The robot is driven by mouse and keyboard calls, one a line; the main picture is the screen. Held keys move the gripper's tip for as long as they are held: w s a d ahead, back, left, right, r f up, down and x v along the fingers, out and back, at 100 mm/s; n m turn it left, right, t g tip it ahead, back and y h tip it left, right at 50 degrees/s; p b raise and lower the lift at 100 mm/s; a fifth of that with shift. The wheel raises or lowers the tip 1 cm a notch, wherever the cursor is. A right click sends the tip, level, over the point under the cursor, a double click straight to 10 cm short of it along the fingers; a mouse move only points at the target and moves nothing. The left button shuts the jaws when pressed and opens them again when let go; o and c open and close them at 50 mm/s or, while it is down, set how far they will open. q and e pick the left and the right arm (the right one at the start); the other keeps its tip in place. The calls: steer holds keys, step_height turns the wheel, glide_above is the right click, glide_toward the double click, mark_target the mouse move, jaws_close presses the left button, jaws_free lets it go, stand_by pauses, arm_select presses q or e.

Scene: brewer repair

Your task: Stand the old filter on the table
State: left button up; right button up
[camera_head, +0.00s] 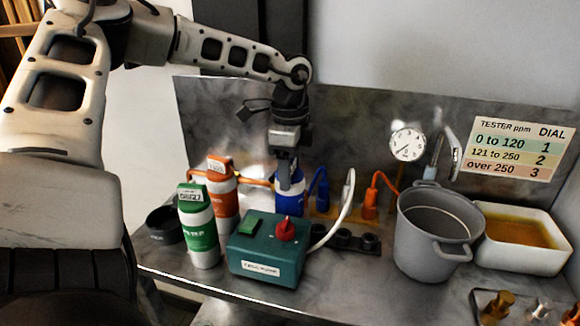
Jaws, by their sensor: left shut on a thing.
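My left gripper (286,172) reaches down from above and is shut on the top of a blue-and-white filter (290,203). The filter is upright behind the teal box, which hides its base, so I cannot tell if it touches the table. A green-and-white filter (201,240) and an orange filter (222,195) stand upright on the grey table (340,290) to the left. My right gripper is not in view.
The teal box (266,252) has a red knob (286,229) and a green button. A black cup (163,225) stands at left. Blue, white and orange hoses (374,186) are behind. A grey pot (431,255) and a white tub (501,257) of amber liquid stand right.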

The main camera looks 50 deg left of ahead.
arm_select(q)
steer(key=o, duration=0.6)
steer(key=shift+f, duration=0.15)
steer(key=shift+c, duration=0.2)
steer(key=o, duration=0.4)
